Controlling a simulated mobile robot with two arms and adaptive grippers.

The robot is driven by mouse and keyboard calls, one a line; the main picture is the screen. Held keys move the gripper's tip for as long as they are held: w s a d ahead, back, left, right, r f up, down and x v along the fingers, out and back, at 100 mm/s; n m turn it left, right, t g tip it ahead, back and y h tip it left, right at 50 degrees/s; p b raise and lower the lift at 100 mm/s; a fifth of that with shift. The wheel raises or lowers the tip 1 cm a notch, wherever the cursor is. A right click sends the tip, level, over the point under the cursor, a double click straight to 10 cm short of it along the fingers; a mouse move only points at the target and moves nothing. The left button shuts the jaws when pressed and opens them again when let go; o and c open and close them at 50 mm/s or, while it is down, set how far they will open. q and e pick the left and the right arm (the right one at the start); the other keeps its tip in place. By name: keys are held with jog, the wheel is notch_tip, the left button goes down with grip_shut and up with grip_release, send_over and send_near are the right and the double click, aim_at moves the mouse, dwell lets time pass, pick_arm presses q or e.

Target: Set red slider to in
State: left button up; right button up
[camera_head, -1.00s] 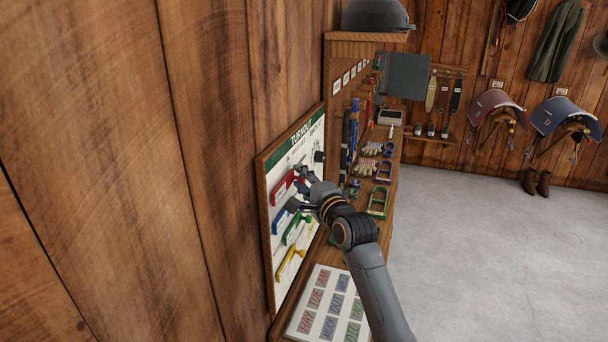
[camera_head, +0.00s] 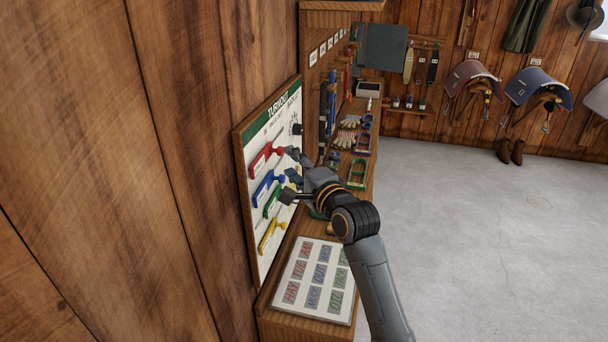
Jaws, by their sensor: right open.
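The turnout board (camera_head: 257,230) hangs on the wooden wall, with a green header. The red slider (camera_head: 264,159) is the top one on it, a red plate with a red knob at its right end. Blue (camera_head: 263,189), green (camera_head: 272,203) and yellow (camera_head: 271,236) sliders sit below it. My right gripper (camera_head: 287,162) is open in front of the board. Its upper finger is close to the red slider's knob, and I cannot tell whether they touch. The other finger is near the blue and green sliders and partly hides their right ends. My left gripper is out of view.
A bench (camera_head: 367,174) below and behind the board holds gloves (camera_head: 349,121), a green frame-like item (camera_head: 357,174) and other tack. A lettered board (camera_head: 318,306) lies at the near end.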

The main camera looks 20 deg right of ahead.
jog(key=s, duration=0.2)
jog(key=s+d, duration=0.1)
jog(key=s, duration=0.2)
jog(key=shift+s, duration=0.15)
